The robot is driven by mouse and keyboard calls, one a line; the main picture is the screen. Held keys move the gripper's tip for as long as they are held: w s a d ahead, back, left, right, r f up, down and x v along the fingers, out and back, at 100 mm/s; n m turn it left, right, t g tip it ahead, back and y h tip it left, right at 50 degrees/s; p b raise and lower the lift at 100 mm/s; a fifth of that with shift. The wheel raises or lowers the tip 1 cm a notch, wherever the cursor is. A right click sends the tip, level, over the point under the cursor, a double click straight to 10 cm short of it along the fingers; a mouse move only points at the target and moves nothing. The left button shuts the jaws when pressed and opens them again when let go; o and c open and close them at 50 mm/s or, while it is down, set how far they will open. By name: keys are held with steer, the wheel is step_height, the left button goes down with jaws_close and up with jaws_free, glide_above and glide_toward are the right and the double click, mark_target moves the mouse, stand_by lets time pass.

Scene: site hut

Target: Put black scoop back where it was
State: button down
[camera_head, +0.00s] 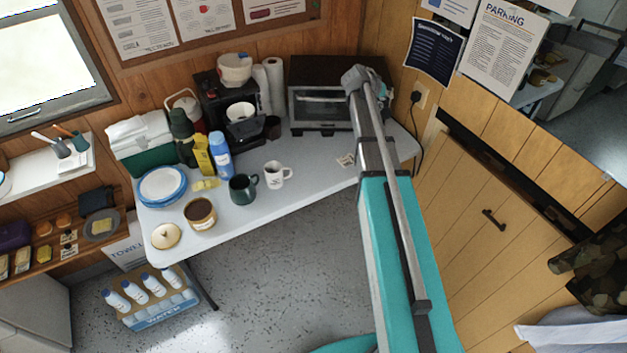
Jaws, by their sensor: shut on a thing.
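I cannot make out the black scoop in this view. My gripper is not visible; only my teal and grey arm links show, reaching up the right of the middle to a grey end in front of the toaster oven. An open can with dark brown contents (200,214) stands at the front left of the white table (300,190). A round cream lid (165,236) lies on the table to the left of the can, apart from it.
A dark green mug (242,188) and a white mug (277,174) stand mid-table. Blue-rimmed plates (162,185), a blue bottle (220,155) and a coffee maker (230,105) stand farther back. A toaster oven (322,106) fills the back right. Bottled water (150,296) sits on the floor.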

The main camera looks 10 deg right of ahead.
steer(key=shift+d, duration=0.25)
steer(key=shift+s+a+f, duration=0.1)
steer(key=shift+s+a+f, duration=0.15)
steer(key=shift+f, duration=0.15)
steer(key=s+a+f+m+g+y+b, duration=0.1)
steer(key=s+a+f+m+y+b, duration=0.3)
steer(key=a+f, duration=0.6)
steer(key=s+a+f+m+g+y+b, duration=0.1)
steer(key=s+a+f+m+y+b, duration=0.3)
steer(key=s+a+f+b, duration=0.5)
steer(key=a+f+y, duration=0.1)
steer(key=a+y, duration=0.1)
steer(key=a, duration=0.1)
steer(key=shift+s+b, duration=0.25)
steer(key=shift+b, duration=0.1)
steer(key=w+f+b, duration=0.3)
steer(key=w, duration=0.1)
steer(key=w+f+b, duration=0.3)
steer(key=w, duration=0.1)
steer(key=w+f+b, duration=0.3)
steer(key=w, duration=0.2)
steer(key=shift+w+d+f, duration=0.1)
steer(key=shift+d, duration=0.25)
